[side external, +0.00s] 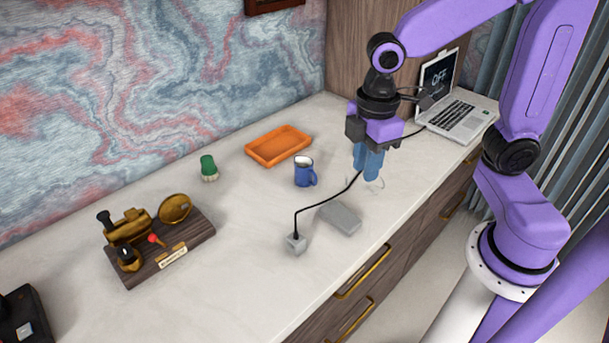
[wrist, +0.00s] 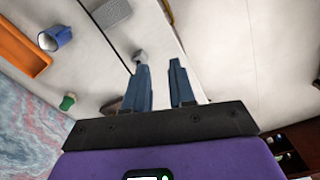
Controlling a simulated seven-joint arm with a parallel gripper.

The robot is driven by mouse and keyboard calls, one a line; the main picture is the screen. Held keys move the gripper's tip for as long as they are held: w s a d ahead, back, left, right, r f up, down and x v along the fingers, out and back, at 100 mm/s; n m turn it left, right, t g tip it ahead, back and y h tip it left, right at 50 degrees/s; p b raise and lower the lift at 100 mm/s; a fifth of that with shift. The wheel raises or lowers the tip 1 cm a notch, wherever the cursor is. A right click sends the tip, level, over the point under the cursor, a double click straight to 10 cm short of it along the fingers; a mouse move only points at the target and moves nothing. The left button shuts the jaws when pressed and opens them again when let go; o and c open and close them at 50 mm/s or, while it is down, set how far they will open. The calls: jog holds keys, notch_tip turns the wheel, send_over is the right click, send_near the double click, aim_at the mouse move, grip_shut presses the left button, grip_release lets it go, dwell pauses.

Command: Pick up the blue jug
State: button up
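The blue jug (side external: 304,172) stands upright on the pale desktop near the middle of the side external view, with its handle toward the right and a pale inside. It also shows at the upper left of the wrist view (wrist: 56,39). My gripper (side external: 369,176) is in the air to the right of the jug and apart from it, fingers pointing down. In the wrist view its two blue fingers (wrist: 162,88) are spread with a gap between them and nothing held.
An orange tray (side external: 279,147) lies behind the jug, and a green-topped object (side external: 208,168) stands to its left. A grey block (side external: 340,218) and a small cube with a cable (side external: 296,243) lie in front. A brass telegraph (side external: 160,240) is left; a laptop (side external: 456,107) is back right.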

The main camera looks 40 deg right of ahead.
jog(key=w+d+f+n, duration=0.1)
jog(key=w+d+f, duration=0.15)
jog(key=w, duration=1.05)
jog(key=n, duration=0.2)
send_over(307, 174)
jog(key=s, duration=0.3)
notch_tip(307, 174, down, 3)
jog(key=f, duration=1.7)
jog(key=shift+w+d+f, duration=0.1)
jog(key=shift+w+d, duration=0.05)
jog(key=shift+d, duration=0.15)
jog(key=shift+c, duration=0.3)
grip_shut()
